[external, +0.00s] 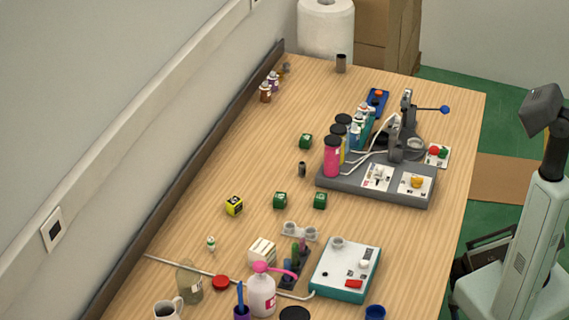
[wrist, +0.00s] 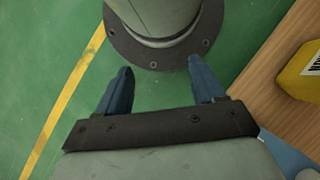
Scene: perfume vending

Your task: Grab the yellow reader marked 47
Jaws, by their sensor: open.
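A small yellow block with dark markings (external: 234,206) sits on the left half of the wooden table in the external view. I cannot read a number on it. A yellow object with a black-and-white label (wrist: 300,75) is cut off at the right edge of the wrist view, on the wood. I cannot tell whether it is the same thing. My gripper (wrist: 162,85) is open and empty, its two blue fingers apart over green floor, to the left of the yellow object. In the external view my gripper cannot be made out.
Several green blocks (external: 280,200) stand to the right of the yellow block. A grey station (external: 375,188) with bottles and a white-and-teal device (external: 345,270) fill the right side. A pink-topped pump bottle (external: 261,295) and mug (external: 168,309) stand in front. Bare wood surrounds the yellow block.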

